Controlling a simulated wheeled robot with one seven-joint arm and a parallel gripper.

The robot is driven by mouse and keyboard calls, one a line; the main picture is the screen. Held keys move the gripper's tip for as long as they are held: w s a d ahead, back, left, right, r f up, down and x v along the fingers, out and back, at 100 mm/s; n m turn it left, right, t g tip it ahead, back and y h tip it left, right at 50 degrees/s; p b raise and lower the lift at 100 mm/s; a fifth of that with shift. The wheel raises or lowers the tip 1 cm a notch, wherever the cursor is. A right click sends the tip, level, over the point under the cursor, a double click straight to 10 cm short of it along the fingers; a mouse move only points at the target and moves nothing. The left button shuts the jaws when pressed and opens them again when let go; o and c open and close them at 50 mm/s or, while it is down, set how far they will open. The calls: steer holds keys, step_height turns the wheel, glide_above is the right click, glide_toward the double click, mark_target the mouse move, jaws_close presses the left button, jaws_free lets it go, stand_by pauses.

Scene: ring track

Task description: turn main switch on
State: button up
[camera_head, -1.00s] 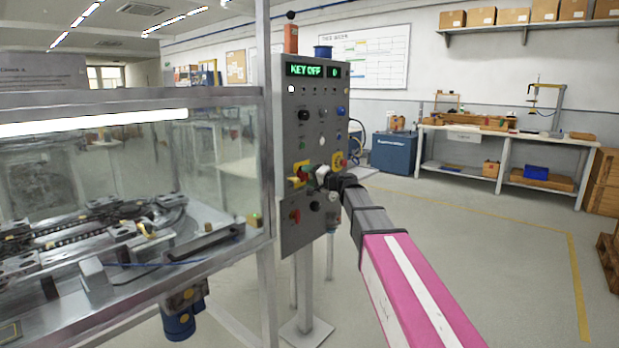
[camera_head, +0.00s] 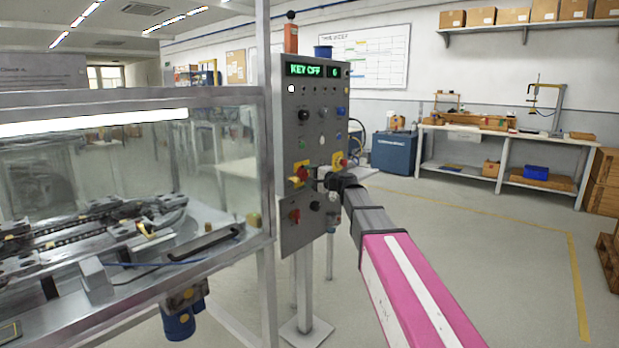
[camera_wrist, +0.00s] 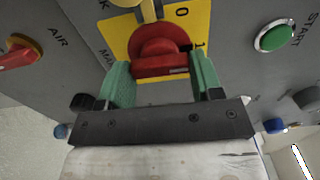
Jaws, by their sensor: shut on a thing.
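The main switch is a red rotary knob on a yellow plate on the grey control panel; the knob (camera_wrist: 158,50) fills the middle of the wrist view. It also shows in the head view (camera_head: 302,173). The plate has a "0" at upper right and a mark like "1" beside the right finger. The knob's bar lies about level in the wrist view, with a pale line near its right end. My gripper (camera_wrist: 162,68) is shut on the knob, one green finger at each side. In the head view my gripper (camera_head: 320,178) is small and partly hidden.
The panel display (camera_head: 312,70) reads "KEY OFF". A red AIR knob (camera_wrist: 20,52) is left and a green START button (camera_wrist: 275,36) right in the wrist view. A glass-walled machine (camera_head: 130,170) stands left of the panel. The floor (camera_head: 480,240) at right is clear.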

steer(key=o, duration=0.9)
steer(key=v, duration=1.1)
